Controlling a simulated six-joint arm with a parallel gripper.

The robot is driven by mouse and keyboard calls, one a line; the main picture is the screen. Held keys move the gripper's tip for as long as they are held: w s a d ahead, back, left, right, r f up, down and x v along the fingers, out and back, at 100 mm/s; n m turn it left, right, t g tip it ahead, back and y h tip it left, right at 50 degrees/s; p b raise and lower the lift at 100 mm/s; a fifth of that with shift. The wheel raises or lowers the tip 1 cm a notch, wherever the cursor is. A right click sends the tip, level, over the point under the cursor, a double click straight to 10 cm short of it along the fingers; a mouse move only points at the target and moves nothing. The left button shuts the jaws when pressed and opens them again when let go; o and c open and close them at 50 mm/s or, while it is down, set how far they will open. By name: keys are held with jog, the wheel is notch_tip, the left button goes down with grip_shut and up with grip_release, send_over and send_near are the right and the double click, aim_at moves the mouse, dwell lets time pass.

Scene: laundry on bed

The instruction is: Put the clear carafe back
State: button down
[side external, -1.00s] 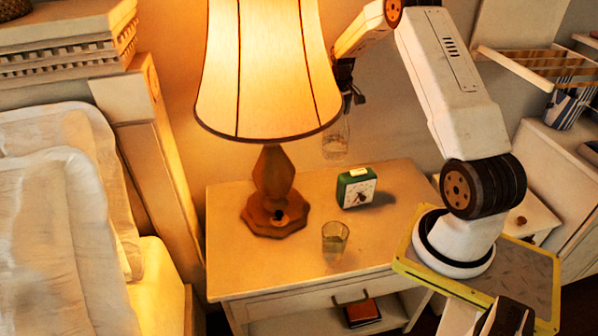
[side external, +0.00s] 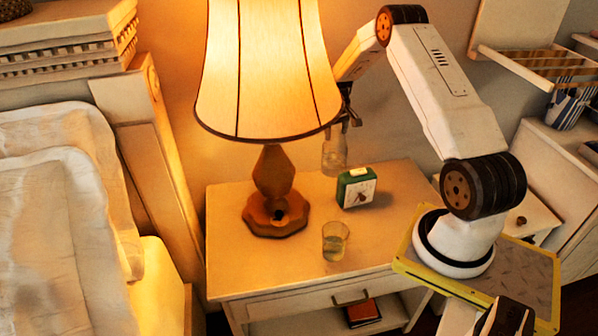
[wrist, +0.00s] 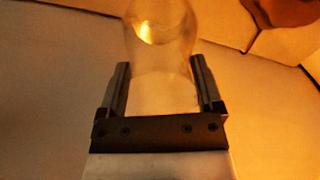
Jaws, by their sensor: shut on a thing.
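My gripper (side external: 350,120) is shut on the clear carafe (side external: 334,155), behind the right edge of the lampshade. The carafe hangs upright near the back of the nightstand, left of the green clock. I cannot tell whether its base touches the top. In the wrist view the carafe (wrist: 160,55) sits between the two fingers of my gripper (wrist: 160,85). Part of the gripper is hidden by the lampshade in the side view.
The nightstand (side external: 235,265) holds a lit lamp (side external: 268,70), a green clock (side external: 356,188) and a glass of water (side external: 335,241). The lampshade is close to my gripper. A bed (side external: 60,220) stands at left.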

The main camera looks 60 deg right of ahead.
jog(key=shift+f, duration=1.3)
grip_release()
jog(key=shift+f, duration=0.15)
notch_tip(320, 180, up, 12)
dwell(0.4)
